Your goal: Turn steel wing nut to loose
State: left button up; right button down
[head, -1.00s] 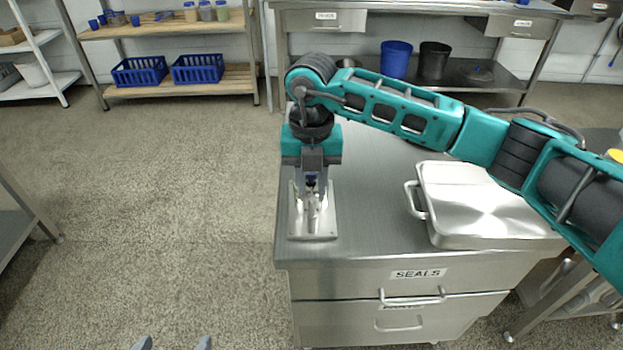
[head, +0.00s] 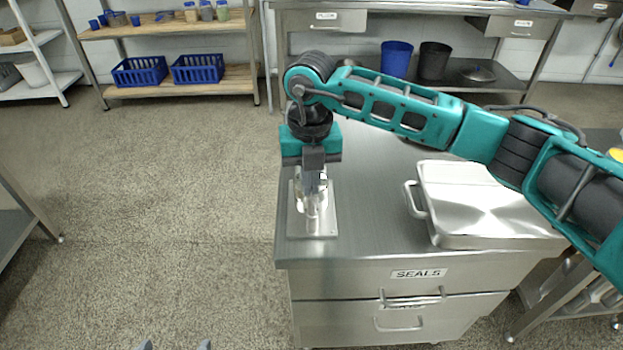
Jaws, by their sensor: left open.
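A small steel plate (head: 328,229) lies on the left part of the steel cabinet top, with a shiny upright steel fitting (head: 312,207) on it. The wing nut seems to be at the top of this fitting, but it is too small and too covered to make out. My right gripper (head: 313,187) points straight down over the fitting, its fingers at the fitting's upper part. One finger is in front of the other, so I cannot see whether they grip. My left gripper (head: 175,345) shows only its two fingertips at the bottom edge, apart and empty, over the floor.
A lidded steel pan (head: 485,205) with a side handle stands right of the plate. Drawers (head: 415,274), one labelled SEALS, are below the cabinet top. My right arm crosses above the pan. Open floor lies to the left.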

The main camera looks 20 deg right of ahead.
jog(key=n, duration=0.3)
jog(key=shift+a+b, duration=0.3)
jog(key=shift+b, duration=0.1)
jog(key=n+b, duration=0.1)
jog(key=n, duration=0.3)
jog(key=s+a+n+b, duration=0.1)
jog(key=n, duration=0.4)
jog(key=n+b, duration=0.1)
jog(key=n, duration=0.3)
jog(key=shift+s+a+b, duration=0.25)
jog(key=shift+a+b, duration=0.05)
jog(key=shift+a, duration=0.1)
jog(key=shift+n, duration=0.4)
jog(key=c, duration=1.3)
grip_release()
